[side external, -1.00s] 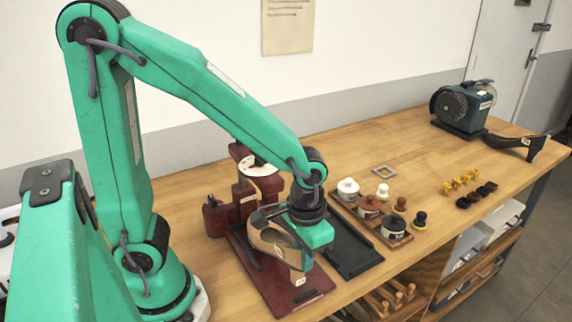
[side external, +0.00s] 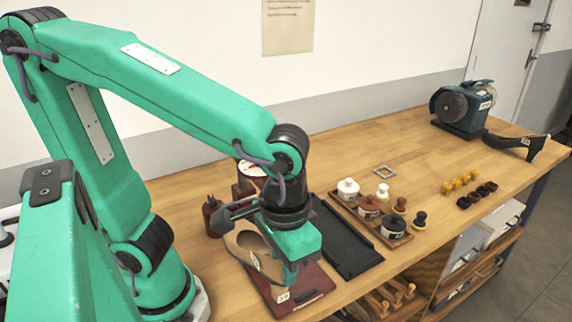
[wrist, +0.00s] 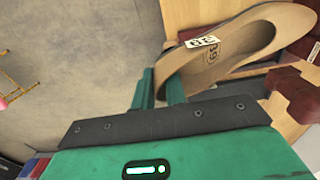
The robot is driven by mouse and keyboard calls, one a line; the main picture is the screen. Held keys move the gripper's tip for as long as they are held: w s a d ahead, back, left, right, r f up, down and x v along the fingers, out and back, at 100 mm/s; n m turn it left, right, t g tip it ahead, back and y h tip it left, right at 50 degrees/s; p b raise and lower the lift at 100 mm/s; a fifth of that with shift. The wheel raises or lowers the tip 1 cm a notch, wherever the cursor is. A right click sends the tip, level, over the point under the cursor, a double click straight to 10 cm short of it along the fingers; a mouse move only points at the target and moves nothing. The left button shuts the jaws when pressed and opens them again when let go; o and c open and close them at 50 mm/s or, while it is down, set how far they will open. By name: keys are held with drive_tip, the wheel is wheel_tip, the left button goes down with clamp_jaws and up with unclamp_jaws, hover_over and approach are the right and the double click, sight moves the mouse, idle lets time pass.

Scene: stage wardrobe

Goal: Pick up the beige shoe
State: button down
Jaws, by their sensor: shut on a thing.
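The beige shoe (side external: 243,243) is in the side view, over the dark red board (side external: 309,285) at the bench's front. In the wrist view the shoe (wrist: 285,22) shows its open top, a marked insole and a white label. My gripper (side external: 290,275) is shut on the shoe's near end; its fingers (wrist: 160,88) meet the shoe's rim in the wrist view. The wrist hides part of the shoe in the side view. I cannot tell exactly how far the shoe is above the board.
A black tray (side external: 358,258) lies just right of the gripper. A wooden tray (side external: 402,240) of lidded pots stands farther right. A dark red stand is behind the wrist, partly hidden. A grinder (side external: 461,106) and a black last (side external: 519,142) are at the far right.

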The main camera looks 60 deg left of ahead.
sight(282, 300)
drive_tip(key=shift+s+d+r, duration=0.4)
drive_tip(key=shift+s, duration=0.1)
drive_tip(key=shift+f, duration=0.2)
idle(0.4)
drive_tip(key=shift+f, duration=3.9)
drive_tip(key=shift+d, duration=0.1)
drive_tip(key=d+r, duration=0.1)
drive_tip(key=d, duration=0.7)
drive_tip(key=shift+d, duration=0.4)
drive_tip(key=shift+r, duration=0.1)
